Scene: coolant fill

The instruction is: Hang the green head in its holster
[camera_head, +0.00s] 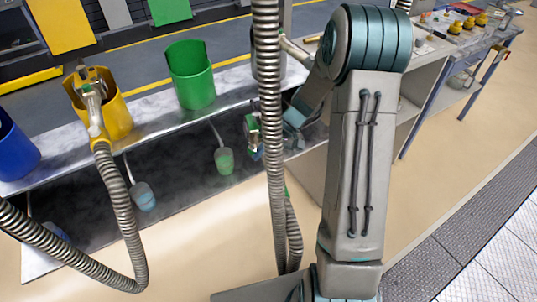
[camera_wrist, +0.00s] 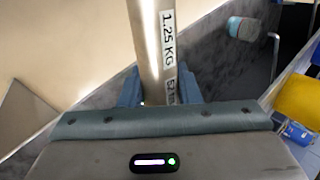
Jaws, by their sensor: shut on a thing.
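The green holster (camera_head: 190,78), an open cup, stands on the back ledge in the head view; I see no head in it. My gripper (camera_head: 256,140) is in front of the ledge, below and right of this holster, partly hidden by a ribbed hose. A small green part (camera_head: 250,122) shows beside the fingers. In the wrist view my gripper (camera_wrist: 160,92) is shut on a silver tube (camera_wrist: 152,45) with a white "1.25 KG" label. I take the tube as part of the green head; most of the head is hidden.
A yellow holster (camera_head: 112,120) holds another head with a ribbed hose (camera_head: 122,205); a blue holster (camera_head: 14,148) is at far left. A vertical ribbed hose (camera_head: 270,130) crosses before my arm. Green (camera_head: 224,160) and blue (camera_head: 144,196) paddles stick out over the dark trough.

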